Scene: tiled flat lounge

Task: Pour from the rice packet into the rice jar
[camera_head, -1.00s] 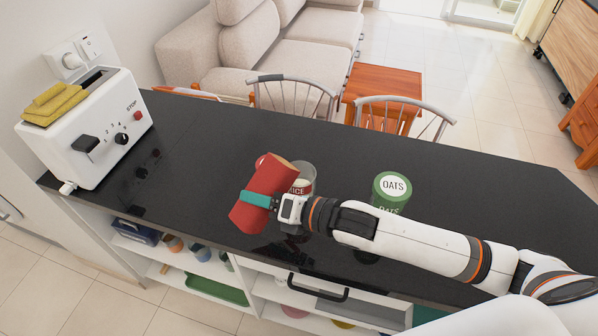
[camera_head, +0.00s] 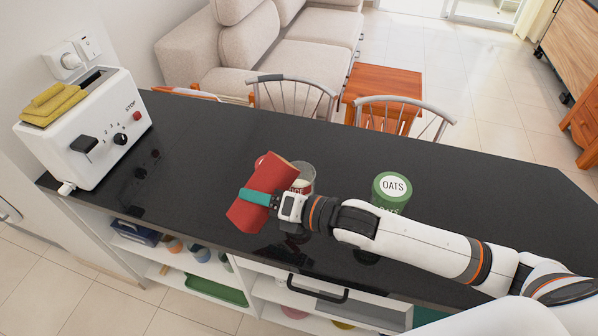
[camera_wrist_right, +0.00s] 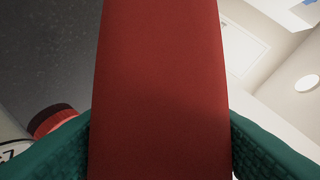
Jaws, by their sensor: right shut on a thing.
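My right gripper (camera_head: 264,199) is shut on the red rice packet (camera_head: 272,177) and holds it tilted above the counter, its upper end leaning to the right toward the rice jar. In the right wrist view the packet (camera_wrist_right: 160,90) fills the middle between the two green fingers. The glass rice jar (camera_head: 305,178) stands on the counter behind and right of the packet, partly hidden by it; part of its label shows. I cannot tell whether any rice is falling. My left gripper is not in view.
The black counter (camera_head: 210,150) is largely clear to the left. A green oats jar (camera_head: 391,191) stands right of the rice jar, behind my right arm. Chairs and a sofa are beyond.

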